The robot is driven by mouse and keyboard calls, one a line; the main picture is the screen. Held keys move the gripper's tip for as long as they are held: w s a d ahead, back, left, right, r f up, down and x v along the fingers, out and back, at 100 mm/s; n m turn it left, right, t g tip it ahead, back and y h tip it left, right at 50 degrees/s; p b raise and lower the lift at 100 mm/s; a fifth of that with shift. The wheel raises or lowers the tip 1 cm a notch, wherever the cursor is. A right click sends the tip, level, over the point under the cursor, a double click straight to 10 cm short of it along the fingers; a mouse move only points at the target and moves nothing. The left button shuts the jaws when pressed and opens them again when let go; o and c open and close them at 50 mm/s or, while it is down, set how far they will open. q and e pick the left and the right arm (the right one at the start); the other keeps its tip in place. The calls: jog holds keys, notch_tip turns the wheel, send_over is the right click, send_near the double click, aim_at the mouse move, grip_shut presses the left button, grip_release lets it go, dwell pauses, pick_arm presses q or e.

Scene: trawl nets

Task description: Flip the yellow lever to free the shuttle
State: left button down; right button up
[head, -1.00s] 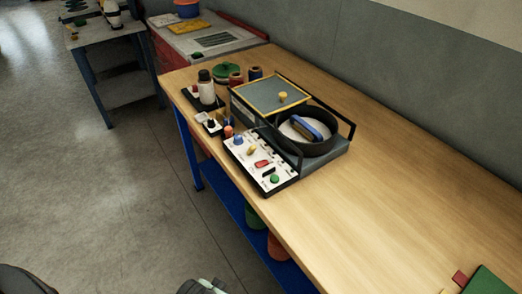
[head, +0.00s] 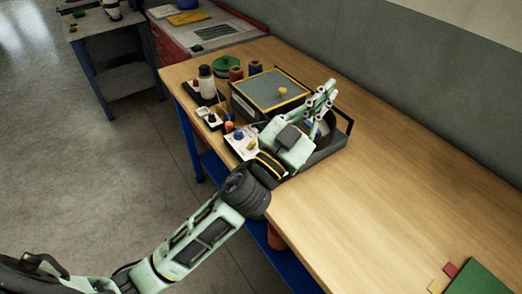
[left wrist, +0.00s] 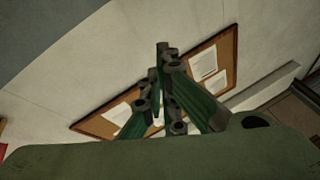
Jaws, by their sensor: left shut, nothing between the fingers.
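A white control panel (head: 236,148) stands at the front of the dark machine on the workbench. A small yellow lever or knob (head: 252,145) shows on it, right beside my left wrist, which hides the rest of the panel. My left gripper (head: 328,88) is shut and empty, above the round black bowl, fingers pointing up and away. The blue shuttle in the bowl is mostly hidden behind the gripper. In the left wrist view the closed fingers (left wrist: 163,55) have nothing between them, and neither panel nor lever shows. My right gripper is not in view.
A bottle (head: 206,84) and spools (head: 255,68) stand left and behind. The bench's right side (head: 400,180) is mostly clear. A pinboard (left wrist: 205,75) hangs on the wall.

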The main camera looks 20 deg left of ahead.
pick_arm(q)
jog(key=s+d+r+m+g+h, duration=0.35)
jog(key=d+m+g+h, duration=0.25)
jog(key=d+m+h, duration=0.25)
jog(key=s+d+f+m+g+y, duration=0.1)
jog(key=s+d+f+m+g, duration=0.6)
jog(key=m+g, duration=0.65)
jog(key=w+a+f+g+y, duration=0.1)
jog(key=w+a+f+y, duration=0.1)
jog(key=f+y, duration=0.25)
jog(key=w+a+f+y, duration=0.2)
jog(key=a+f+y, duration=0.1)
jog(key=f, duration=0.3)
jog(key=w+a+n+y, duration=0.2)
jog(key=w+a+y, duration=0.2)
jog(key=a, duration=0.8)
jog(key=w+a+n+t+y, duration=0.1)
jog(key=w+a+n+y, duration=0.2)
jog(key=a, duration=0.8)
jog(key=w+y, duration=0.2)
jog(key=y, duration=0.2)
jog(key=shift+a+r+y, duration=0.25)
jog(key=shift+a+y, duration=0.05)
jog(key=shift+a, duration=0.05)
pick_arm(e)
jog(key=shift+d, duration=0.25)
pick_arm(q)
jog(key=shift+t, duration=0.25)
